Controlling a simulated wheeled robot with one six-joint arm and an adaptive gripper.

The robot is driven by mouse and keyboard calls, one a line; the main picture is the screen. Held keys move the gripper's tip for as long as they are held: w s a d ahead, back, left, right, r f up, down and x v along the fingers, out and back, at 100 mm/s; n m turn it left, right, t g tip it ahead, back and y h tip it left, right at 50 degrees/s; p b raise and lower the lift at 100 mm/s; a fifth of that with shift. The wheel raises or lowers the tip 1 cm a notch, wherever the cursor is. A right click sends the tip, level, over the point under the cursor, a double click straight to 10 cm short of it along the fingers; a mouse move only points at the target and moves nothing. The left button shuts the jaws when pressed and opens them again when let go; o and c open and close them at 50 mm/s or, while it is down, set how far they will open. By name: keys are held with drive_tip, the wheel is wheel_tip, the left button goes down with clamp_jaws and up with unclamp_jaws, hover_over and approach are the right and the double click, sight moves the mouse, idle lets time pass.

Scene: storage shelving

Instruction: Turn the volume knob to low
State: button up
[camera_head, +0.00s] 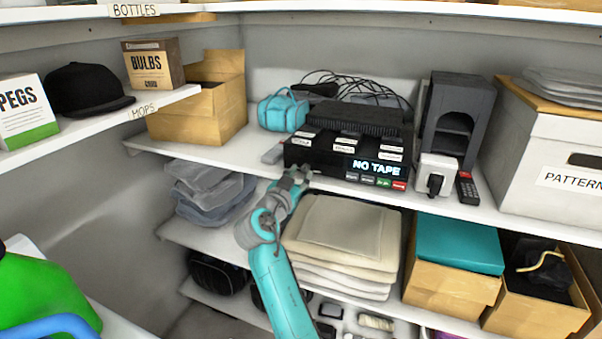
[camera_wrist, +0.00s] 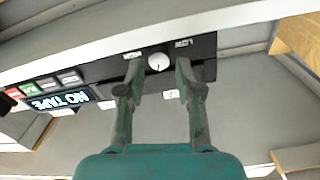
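A black tape player (camera_head: 322,160) stands on the middle shelf with a lit "NO TAPE" display (camera_head: 377,167). In the wrist view the player's front is upside down. It shows a round white knob (camera_wrist: 158,61) with a small label on each side; the right one (camera_wrist: 184,43) seems to read "LOW". A small dark mark shows on the knob's lower part. My gripper (camera_wrist: 154,78) is open, with one finger on each side of the knob. I cannot tell whether they touch it. In the head view my gripper (camera_head: 298,173) is at the player's left front and hides the knob.
Coloured buttons (camera_head: 383,181) sit under the display. A white plug adapter (camera_head: 436,175) and a remote (camera_head: 466,188) stand to the right. A teal bag (camera_head: 283,110) lies behind left. Folded cloths (camera_head: 345,230) fill the shelf below, close to my arm.

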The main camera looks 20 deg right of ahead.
drive_tip(key=shift+x, duration=1.05)
drive_tip(key=shift+s, duration=0.1)
clamp_jaws()
drive_tip(key=shift+n, duration=1.6)
unclamp_jaws()
